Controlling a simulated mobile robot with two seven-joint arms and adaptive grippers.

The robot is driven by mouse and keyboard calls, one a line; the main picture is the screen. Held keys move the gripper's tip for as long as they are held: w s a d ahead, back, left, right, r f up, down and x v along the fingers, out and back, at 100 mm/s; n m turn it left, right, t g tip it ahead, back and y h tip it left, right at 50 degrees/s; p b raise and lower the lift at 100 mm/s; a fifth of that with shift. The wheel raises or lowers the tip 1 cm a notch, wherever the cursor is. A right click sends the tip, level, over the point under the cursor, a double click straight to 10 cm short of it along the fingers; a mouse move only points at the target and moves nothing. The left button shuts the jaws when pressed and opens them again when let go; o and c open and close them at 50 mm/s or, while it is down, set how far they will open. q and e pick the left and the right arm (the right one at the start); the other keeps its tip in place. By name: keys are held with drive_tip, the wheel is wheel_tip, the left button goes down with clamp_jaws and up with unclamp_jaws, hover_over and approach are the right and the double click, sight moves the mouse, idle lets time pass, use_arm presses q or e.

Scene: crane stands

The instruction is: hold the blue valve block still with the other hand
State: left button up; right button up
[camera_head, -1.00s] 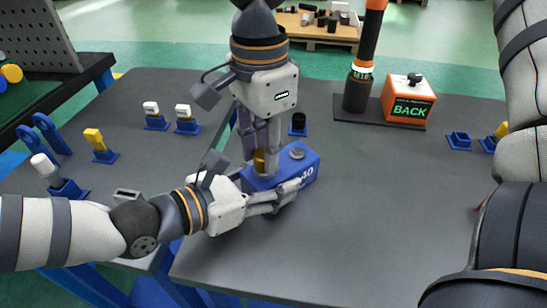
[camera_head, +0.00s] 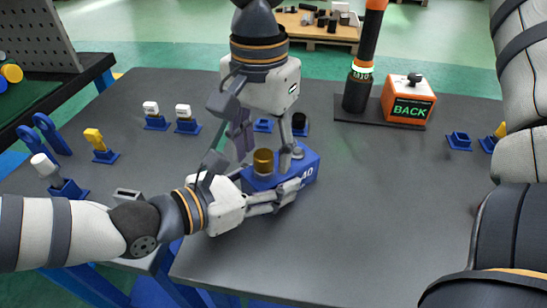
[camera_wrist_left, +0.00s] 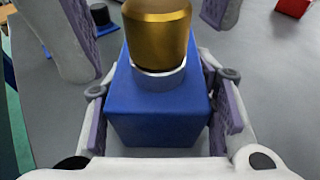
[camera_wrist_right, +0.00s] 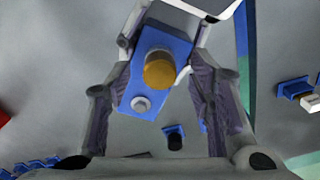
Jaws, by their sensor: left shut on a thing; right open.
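The blue valve block (camera_head: 308,168) stands on the near part of the grey table. A brass cylinder (camera_head: 263,161) stands upright in its top, beside a silver round cap (camera_head: 297,152). My left gripper (camera_head: 284,192) comes in low from the left and is shut on the block. The left wrist view shows its pads on both sides of the blue block (camera_wrist_left: 155,118). My right gripper (camera_head: 264,152) points down from above and is open. Its fingers stand apart on either side of the brass cylinder (camera_wrist_right: 160,70), as the right wrist view shows.
An orange box marked BACK (camera_head: 408,103) and a dark post with an orange top (camera_head: 362,85) stand at the back right. Small blue holders with white and yellow parts (camera_head: 184,120) are at the left. The table's right middle is clear.

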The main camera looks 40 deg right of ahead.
drive_tip(key=shift+c, duration=0.3)
drive_tip(key=m, duration=0.8)
drive_tip(key=shift+m, duration=0.3)
drive_tip(key=m, duration=0.6)
drive_tip(key=shift+m, duration=0.4)
drive_tip(key=m, duration=0.3)
drive_tip(key=shift+m, duration=0.3)
drive_tip(key=m, duration=1.2)
